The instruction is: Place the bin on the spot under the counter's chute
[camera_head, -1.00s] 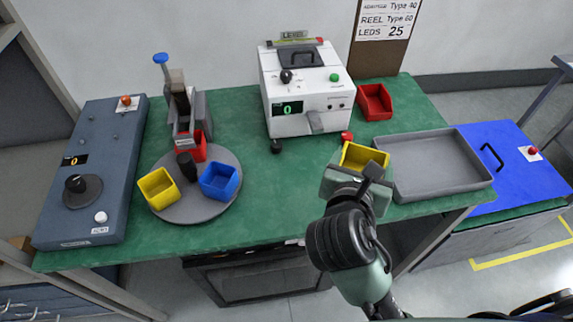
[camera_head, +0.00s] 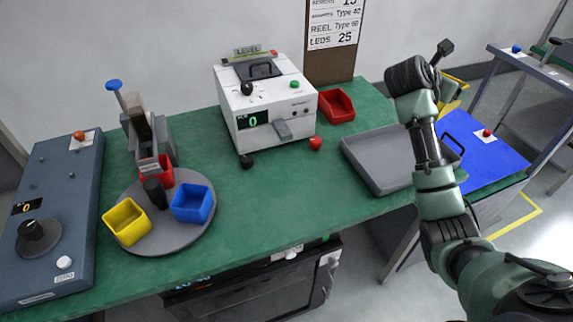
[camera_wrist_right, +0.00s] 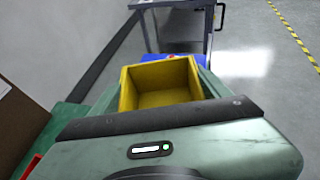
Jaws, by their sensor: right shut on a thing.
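The green mat below the chute is bare. A yellow bin (camera_head: 455,90) is held up by my right gripper (camera_head: 446,86), far right of the counter, partly hidden behind my arm. In the right wrist view the same open bin (camera_wrist_right: 160,72) sits between the fingers of my right gripper (camera_wrist_right: 165,90), and it looks empty. My left gripper is not in view.
A grey tray (camera_head: 365,164) and a blue surface (camera_head: 485,160) lie right of the counter. A red bin (camera_head: 337,105) stands beside it. A round turntable (camera_head: 165,236) carries red, yellow and blue bins at left. The mat between turntable and tray is clear.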

